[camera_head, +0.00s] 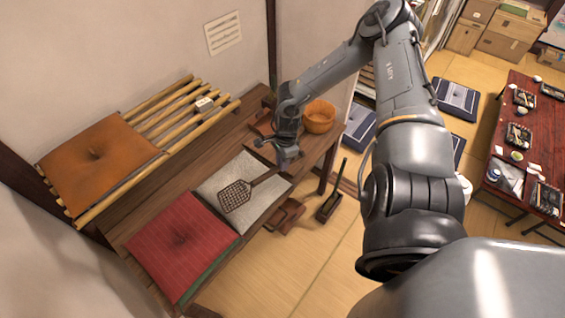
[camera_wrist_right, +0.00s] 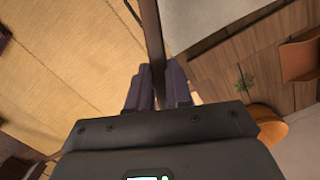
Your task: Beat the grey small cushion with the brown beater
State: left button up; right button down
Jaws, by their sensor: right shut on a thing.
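The grey small cushion (camera_head: 234,168) lies on the dark wooden bench, between the red cushion and the bench's far end. The brown beater (camera_head: 235,196) has a lattice head, which is over the grey cushion. I cannot tell whether it touches the cushion. My right gripper (camera_head: 287,158) is shut on the beater's handle, near the cushion's right corner. In the right wrist view, the handle (camera_wrist_right: 152,35) runs up between the fingers (camera_wrist_right: 158,86), and part of the grey cushion (camera_wrist_right: 195,20) shows beside it. My left gripper is out of view.
A red cushion (camera_head: 180,240) lies at the bench's near end. An orange cushion (camera_head: 95,160) rests on a bamboo rack (camera_head: 180,120) by the wall. An orange-brown tub (camera_head: 319,117) stands at the far end. A dustpan (camera_head: 328,206) stands on the tatami floor.

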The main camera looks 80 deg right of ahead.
jog(key=shift+a, duration=0.1)
jog(key=shift+f+b, duration=0.25)
jog(key=shift+b, duration=0.05)
notch_tip(320, 180, down, 10)
jog(key=b, duration=0.8)
notch_tip(320, 180, up, 11)
jog(key=p, duration=1)
jog(key=shift+f, duration=0.25)
